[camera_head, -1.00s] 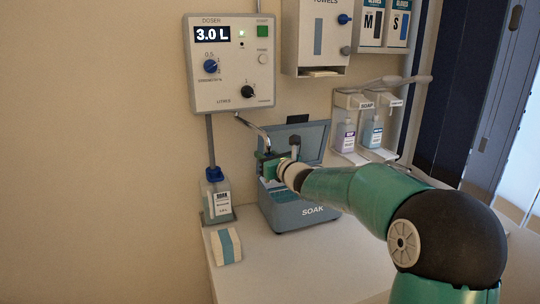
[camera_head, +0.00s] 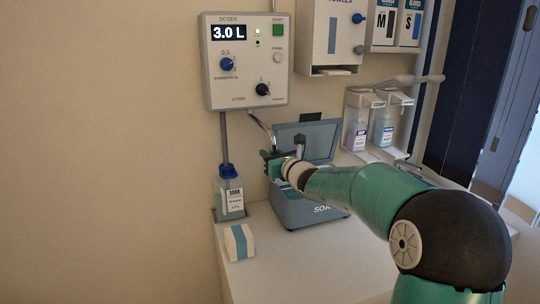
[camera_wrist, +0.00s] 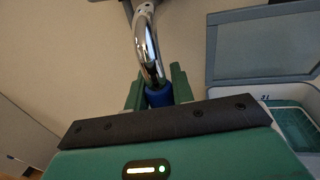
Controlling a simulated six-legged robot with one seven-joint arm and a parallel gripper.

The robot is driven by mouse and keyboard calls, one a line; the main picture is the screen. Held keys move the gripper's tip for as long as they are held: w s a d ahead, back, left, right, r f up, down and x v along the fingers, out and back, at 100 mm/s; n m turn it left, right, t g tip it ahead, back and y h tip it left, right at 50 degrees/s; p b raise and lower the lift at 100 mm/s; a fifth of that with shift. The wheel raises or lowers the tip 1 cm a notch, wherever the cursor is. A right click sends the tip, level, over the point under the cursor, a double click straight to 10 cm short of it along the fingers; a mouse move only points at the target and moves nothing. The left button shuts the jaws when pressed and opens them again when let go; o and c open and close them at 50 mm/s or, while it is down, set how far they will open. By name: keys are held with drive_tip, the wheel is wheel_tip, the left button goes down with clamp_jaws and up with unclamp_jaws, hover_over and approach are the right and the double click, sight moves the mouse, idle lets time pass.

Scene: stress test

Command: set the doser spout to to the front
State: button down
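The doser (camera_head: 247,88) is a grey wall box whose display reads 3.0 L. Its chrome spout (camera_head: 261,125) comes out below the box and slopes down to the right. In the wrist view the curved chrome spout (camera_wrist: 148,45) ends in a blue tip (camera_wrist: 159,96). My gripper (camera_head: 272,163) is at the spout's lower end. In the wrist view its green fingers (camera_wrist: 159,92) stand on both sides of the blue tip, with no clear gap.
The open SOAK box (camera_head: 300,212) stands below, its lid (camera_head: 318,140) raised behind my gripper. A bottle (camera_head: 229,195) is on the left, with a white-and-blue block (camera_head: 239,242) in front. Soap dispensers (camera_head: 372,125) hang on the right. The counter front (camera_head: 275,270) is clear.

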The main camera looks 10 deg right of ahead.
drive_tip(key=c, duration=1.2)
unclamp_jaws()
drive_tip(key=shift+d, duration=0.1)
drive_tip(key=v, duration=1.4)
drive_tip(key=s+a+f+n+g+y, duration=0.1)
drive_tip(key=s+a+f+n+g, duration=0.2)
drive_tip(key=s+a+n+g, duration=0.35)
drive_tip(key=s+a+f+n+g+y, duration=0.1)
drive_tip(key=s+a+f+n+g, duration=0.15)
drive_tip(key=s+a+n, duration=0.75)
drive_tip(key=s+d+f+n+h, duration=0.1)
drive_tip(key=s+d+n+h, duration=0.1)
drive_tip(key=s+n, duration=0.3)
drive_tip(key=s+d+f+n+g+h, duration=0.1)
drive_tip(key=s+d+f+n+h, duration=0.1)
drive_tip(key=s+d+n, duration=0.3)
drive_tip(key=s+d+f+n+g+h, duration=0.1)
drive_tip(key=s+d+n+h, duration=0.2)
drive_tip(key=s+d+n, duration=0.1)
drive_tip(key=shift+s+d+f+n+h, duration=0.1)
drive_tip(key=shift+s+f+n+h, duration=0.1)
drive_tip(key=shift+s+n, duration=0.25)
drive_tip(key=shift+s+f+n+h, duration=0.1)
drive_tip(key=shift+s+n+h, duration=0.1)
drive_tip(key=shift+s+n, duration=0.25)
